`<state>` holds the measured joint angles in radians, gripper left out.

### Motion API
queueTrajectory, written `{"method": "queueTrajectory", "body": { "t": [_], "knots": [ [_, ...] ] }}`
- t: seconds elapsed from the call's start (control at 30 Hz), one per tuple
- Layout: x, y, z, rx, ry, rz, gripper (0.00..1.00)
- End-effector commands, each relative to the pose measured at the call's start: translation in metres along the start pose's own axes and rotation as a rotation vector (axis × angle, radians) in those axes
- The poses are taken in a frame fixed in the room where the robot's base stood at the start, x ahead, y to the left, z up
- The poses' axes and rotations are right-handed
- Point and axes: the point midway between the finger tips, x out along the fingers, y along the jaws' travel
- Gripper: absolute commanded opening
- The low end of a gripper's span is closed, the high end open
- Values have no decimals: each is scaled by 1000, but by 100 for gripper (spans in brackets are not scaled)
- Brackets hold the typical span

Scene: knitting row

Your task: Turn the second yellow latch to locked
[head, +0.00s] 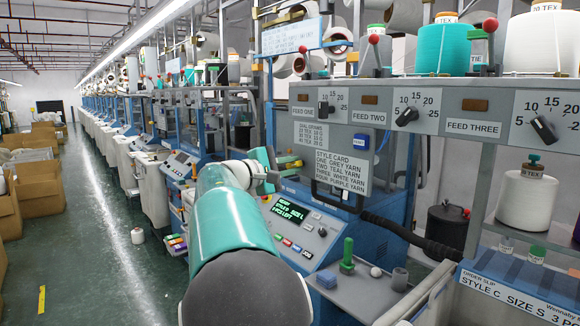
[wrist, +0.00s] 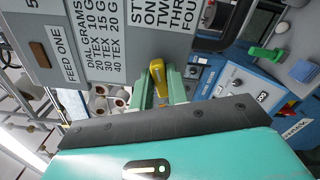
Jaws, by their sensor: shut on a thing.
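A yellow latch (wrist: 157,77) shows in the wrist view, between the two pale green fingers of my gripper (wrist: 159,88). My gripper is shut on it. The latch's base and its mark for locked are hidden, so I cannot tell how far it is turned. In the head view, my gripper (head: 270,172) is beside the machine, left of the style card, and my arm hides part of this area. Small yellow parts (head: 292,164) show just right of the gripper; I cannot tell which one is held.
The style card (head: 342,171) hangs close to the right of my gripper. Below is a control panel with a lit display (head: 287,208). A green-handled tool (head: 347,257) stands on the grey shelf. The aisle floor (head: 98,250) at left is mostly clear, with cardboard boxes (head: 38,190) along it.

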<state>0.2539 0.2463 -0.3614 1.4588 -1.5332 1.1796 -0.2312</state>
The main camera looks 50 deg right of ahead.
Motion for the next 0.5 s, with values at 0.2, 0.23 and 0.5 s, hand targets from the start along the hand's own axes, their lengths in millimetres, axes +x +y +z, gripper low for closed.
{"method": "queueTrajectory", "body": {
  "t": [0.2, 0.23, 0.5],
  "knots": [
    [-1, -1, 0, 177, 0, 0, 0],
    [-1, -1, 0, 197, 0, 0, 0],
    [-1, -2, 0, 330, 0, -1, 0]
  ]
}}
